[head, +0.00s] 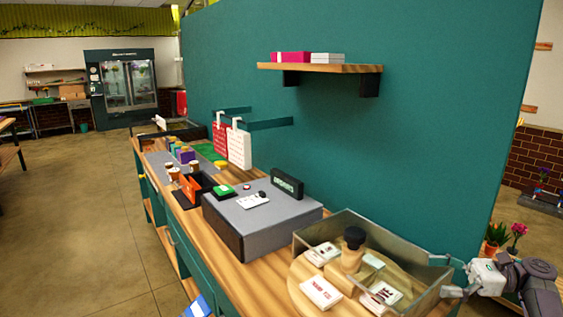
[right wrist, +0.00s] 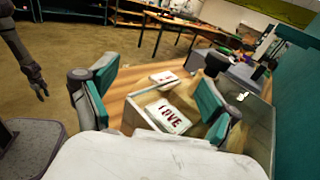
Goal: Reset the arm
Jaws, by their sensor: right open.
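My right gripper (head: 452,280) is at the right end of the counter (head: 258,272), beside the clear-walled box (head: 318,226). In the right wrist view its jaws (right wrist: 158,92) are spread apart, with nothing held between them. A card lettered "LOVE" (right wrist: 168,116) shows beyond the jaws, inside the box. In the head view, white cards (head: 321,292) and a dark-topped wooden stamp-like piece (head: 353,249) are in the box. At the left of the right wrist view hangs a dark arm that looks like my left one, its gripper (right wrist: 41,90) small and unclear.
A grey block (head: 262,222) with a dark sign (head: 288,184) stands left of the box. Bags (head: 239,147) hang on the teal wall (head: 400,150) behind. A wooden shelf (head: 320,68) juts out above. Open floor (head: 100,220) lies left of the counter.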

